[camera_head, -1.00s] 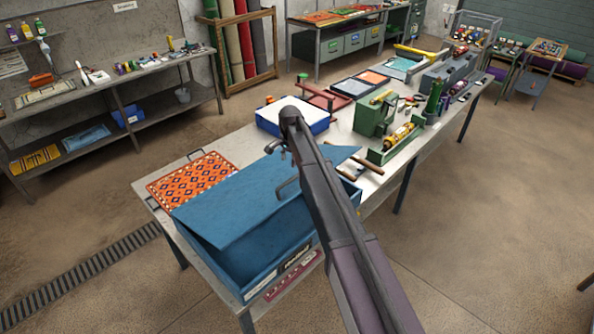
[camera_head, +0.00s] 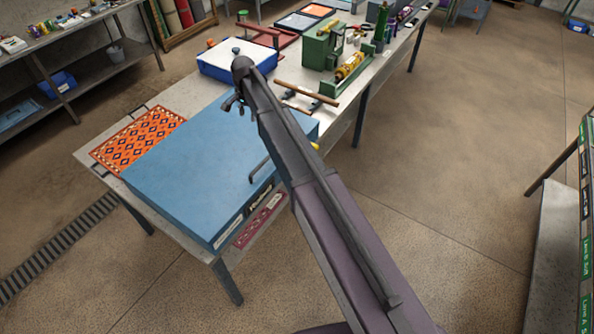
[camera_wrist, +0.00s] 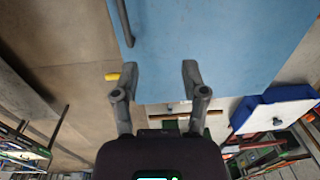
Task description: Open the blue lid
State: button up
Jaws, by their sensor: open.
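The blue lid (camera_head: 190,160) lies flat and looks shut on its box on the near end of the workbench. A dark bar handle (camera_head: 259,168) stands on the lid's right front part; my arm hides some of the lid beside it. The lid also fills the upper middle of the wrist view (camera_wrist: 215,45), with the handle (camera_wrist: 124,22) at its top left. My gripper (camera_head: 236,104) is open and empty near the lid's far edge. In the wrist view its fingers (camera_wrist: 153,78) are spread at the lid's edge, apart from the handle.
An orange patterned rug piece (camera_head: 137,138) lies left of the box. A blue-and-white tray (camera_head: 222,68), a wooden-handled tool (camera_head: 305,93) and a green machine (camera_head: 322,47) stand beyond it on the workbench. The floor to the right is largely clear.

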notch_tip(320, 180, down, 5)
jog(key=s+d+b, duration=0.2)
jog(key=b, duration=1.1)
send_over(266, 159)
jog(key=f, duration=0.8)
jog(key=shift+w+a+f, duration=0.25)
jog(key=shift+t+y, duration=0.5)
jog(key=shift+y, duration=0.2)
jog(key=f+b, duration=0.1)
jog(key=b, duration=0.1)
jog(key=f+b, duration=0.1)
jog(key=f, duration=0.1)
jog(key=f+b, duration=0.2)
jog(key=shift+s+d+f+b, duration=0.2)
jog(key=shift+s+d+b, duration=0.1)
jog(key=shift+d, duration=0.1)
notch_tip(266, 159, up, 14)
jog(key=s+d+p, duration=0.2)
jog(key=p, duration=1.2)
jog(key=s+d+f+n+b, duration=0.2)
jog(key=s+d+f+b, duration=0.6)
jog(key=d, duration=0.1)
jog(key=shift+f+n+h, duration=0.25)
jog(key=shift+n+h, duration=0.15)
